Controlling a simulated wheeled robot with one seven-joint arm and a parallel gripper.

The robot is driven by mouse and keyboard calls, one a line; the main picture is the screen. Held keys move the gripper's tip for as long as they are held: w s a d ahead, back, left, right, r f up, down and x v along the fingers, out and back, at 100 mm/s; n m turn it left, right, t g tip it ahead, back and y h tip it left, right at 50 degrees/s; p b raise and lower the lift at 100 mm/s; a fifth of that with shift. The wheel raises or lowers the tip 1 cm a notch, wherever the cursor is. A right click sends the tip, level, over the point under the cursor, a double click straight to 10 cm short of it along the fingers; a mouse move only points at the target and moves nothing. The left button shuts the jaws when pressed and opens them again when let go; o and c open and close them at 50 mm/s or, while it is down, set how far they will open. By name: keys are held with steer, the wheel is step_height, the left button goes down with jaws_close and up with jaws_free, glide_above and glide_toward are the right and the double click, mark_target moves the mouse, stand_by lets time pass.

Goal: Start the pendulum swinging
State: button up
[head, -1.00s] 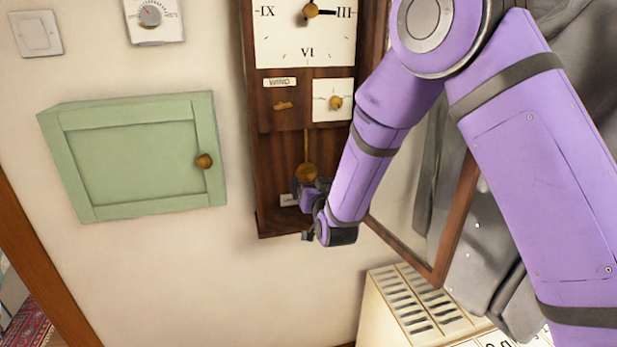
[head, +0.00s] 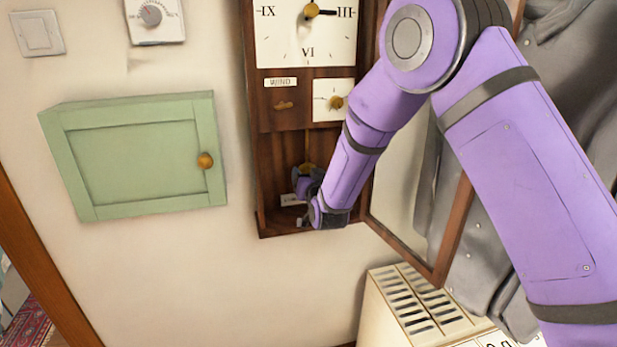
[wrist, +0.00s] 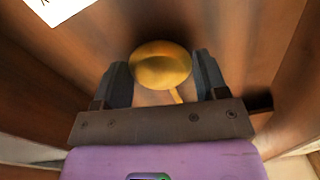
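The wooden wall clock (head: 273,210) hangs on the wall, with its white dial (head: 290,38) at the top and its glazed door (head: 452,232) swung open to the right. In the head view the brass pendulum is mostly hidden behind my gripper (head: 305,205), which is inside the lower case. In the wrist view the round brass pendulum bob (wrist: 161,64) sits between the two dark fingers of my gripper (wrist: 163,78). The fingers are apart, one on each side of the bob.
A green wall cabinet (head: 135,160) hangs to the left of the clock. A small white dial (head: 335,100) and a label (head: 280,82) are above the pendulum space. Grey clothing (head: 560,120) hangs at the right, above a cream slatted heater (head: 410,300).

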mark_target(291, 171)
steer(key=shift+c, duration=0.8)
steer(key=a, duration=0.1)
steer(key=a+m, duration=0.1)
steer(key=s+a+m, duration=0.1)
steer(key=a, duration=0.1)
steer(key=shift+r, duration=0.25)
steer(key=o, duration=1.3)
steer(key=shift+c, duration=0.2)
steer(key=shift+s, duration=0.2)
